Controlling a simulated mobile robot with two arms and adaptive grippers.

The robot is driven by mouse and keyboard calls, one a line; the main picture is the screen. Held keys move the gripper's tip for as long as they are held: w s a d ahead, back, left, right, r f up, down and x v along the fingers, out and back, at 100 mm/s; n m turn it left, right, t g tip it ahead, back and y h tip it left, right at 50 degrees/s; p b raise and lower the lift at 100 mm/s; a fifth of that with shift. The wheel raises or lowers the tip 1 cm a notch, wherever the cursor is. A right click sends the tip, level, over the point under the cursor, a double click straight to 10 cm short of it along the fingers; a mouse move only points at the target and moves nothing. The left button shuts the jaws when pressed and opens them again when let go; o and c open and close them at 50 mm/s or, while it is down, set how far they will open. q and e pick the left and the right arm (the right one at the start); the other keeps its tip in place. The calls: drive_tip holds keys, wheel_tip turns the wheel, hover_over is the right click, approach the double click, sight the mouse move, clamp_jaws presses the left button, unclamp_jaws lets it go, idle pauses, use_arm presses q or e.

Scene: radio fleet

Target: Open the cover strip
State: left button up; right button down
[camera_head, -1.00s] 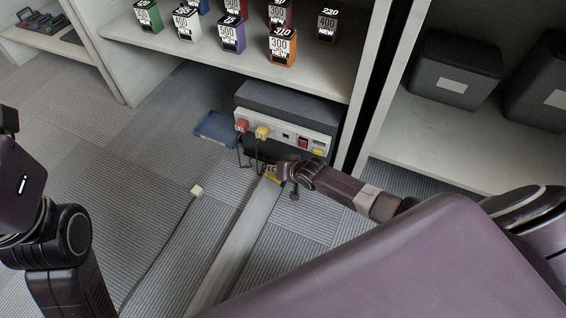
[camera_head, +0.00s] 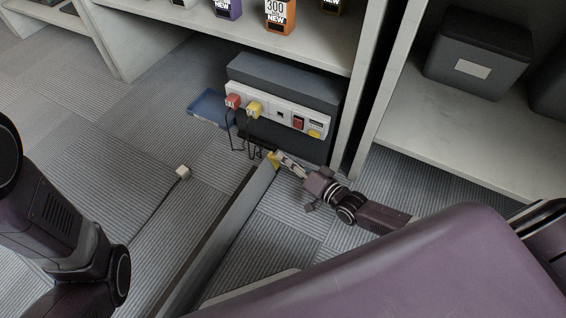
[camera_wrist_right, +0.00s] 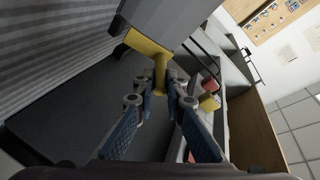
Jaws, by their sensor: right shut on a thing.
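The cover strip (camera_head: 232,228) is a long grey bar running across the floor toward the power unit. It stands tilted up on its edge, with a dark channel (camera_head: 207,232) showing along its left side. A yellow tab (camera_head: 273,158) is at its far end. My right gripper (camera_head: 278,157) is shut on this tab. In the right wrist view the fingers (camera_wrist_right: 163,88) close around the yellow tab (camera_wrist_right: 150,48), with the grey strip end (camera_wrist_right: 180,18) above. My left arm shows at the left edge; its gripper is out of view.
A grey power unit (camera_head: 285,80) with red plug (camera_head: 232,101) and yellow plug (camera_head: 254,110) stands beyond the strip's end. A white plug (camera_head: 183,172) on a cable lies on the floor at left. A blue tray (camera_head: 208,106) lies beside the unit. Shelving stands behind.

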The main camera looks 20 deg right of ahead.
drive_tip(key=shift+s+d+f+t+b, duration=0.15)
drive_tip(key=shift+d+t+b, duration=0.2)
drive_tip(key=shift+b, duration=0.2)
drive_tip(key=c, duration=2)
unclamp_jaws()
drive_tip(key=shift+a, duration=0.1)
drive_tip(key=shift+o, duration=0.2)
drive_tip(key=v, duration=1.2)
